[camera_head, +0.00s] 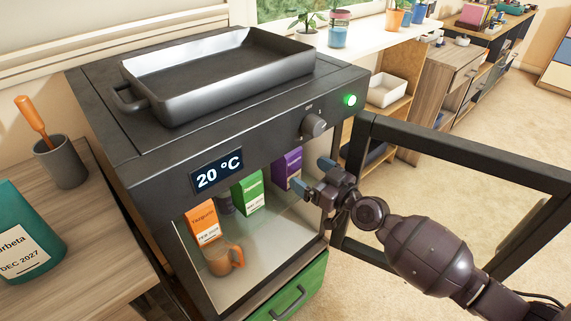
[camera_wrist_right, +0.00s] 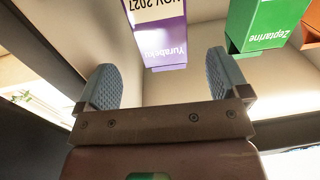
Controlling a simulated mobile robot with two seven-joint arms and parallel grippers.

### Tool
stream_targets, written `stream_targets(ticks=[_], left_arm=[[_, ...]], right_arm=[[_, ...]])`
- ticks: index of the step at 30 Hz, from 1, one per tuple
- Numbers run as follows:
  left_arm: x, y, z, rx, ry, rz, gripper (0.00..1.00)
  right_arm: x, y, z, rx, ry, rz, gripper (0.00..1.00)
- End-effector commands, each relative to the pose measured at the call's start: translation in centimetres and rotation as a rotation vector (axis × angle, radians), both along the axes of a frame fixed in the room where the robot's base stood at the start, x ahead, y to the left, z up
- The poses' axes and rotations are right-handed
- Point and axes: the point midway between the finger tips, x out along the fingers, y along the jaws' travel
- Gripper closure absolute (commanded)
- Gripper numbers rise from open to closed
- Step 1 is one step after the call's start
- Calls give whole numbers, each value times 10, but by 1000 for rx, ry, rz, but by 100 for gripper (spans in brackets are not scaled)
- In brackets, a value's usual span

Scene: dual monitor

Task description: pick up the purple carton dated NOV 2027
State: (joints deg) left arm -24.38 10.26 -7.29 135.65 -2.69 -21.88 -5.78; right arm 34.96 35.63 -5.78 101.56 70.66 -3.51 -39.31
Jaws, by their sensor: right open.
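The purple carton (camera_head: 287,167) stands inside the open cabinet, at the right of its interior in the head view. It also shows in the right wrist view (camera_wrist_right: 165,52), upside down, with "NOV 2027" on a white label and the name "Yurabeku". My right gripper (camera_head: 312,176) is at the cabinet opening, just in front of the carton, and partly overlaps it in the head view. In the right wrist view, its two blue-grey fingers (camera_wrist_right: 160,84) are spread with nothing between them; the carton appears beyond the gap. My left gripper is not in view.
A green carton (camera_head: 248,192), an orange carton (camera_head: 202,220) and an orange mug (camera_head: 222,259) stand in the cabinet, left of the purple carton. The open door frame (camera_head: 455,150) extends right, behind my right arm. A dark roasting pan (camera_head: 215,75) rests on top.

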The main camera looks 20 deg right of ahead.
Motion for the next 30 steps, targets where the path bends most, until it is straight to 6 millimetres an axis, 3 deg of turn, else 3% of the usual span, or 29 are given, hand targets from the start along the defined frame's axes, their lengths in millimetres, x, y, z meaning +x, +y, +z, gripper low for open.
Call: stream_targets(ticks=[3, 11, 21, 30], left_arm=[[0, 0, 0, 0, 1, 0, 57], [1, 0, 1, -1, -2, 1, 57], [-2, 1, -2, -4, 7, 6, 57], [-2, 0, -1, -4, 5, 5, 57]], right_arm=[[14, 6, 0, 1, -1, -1, 6], [27, 13, 1, 1, 0, 0, 6], [64, 30, 4, -1, 3, -1, 6], [68, 32, 4, -1, 2, 0, 6]])
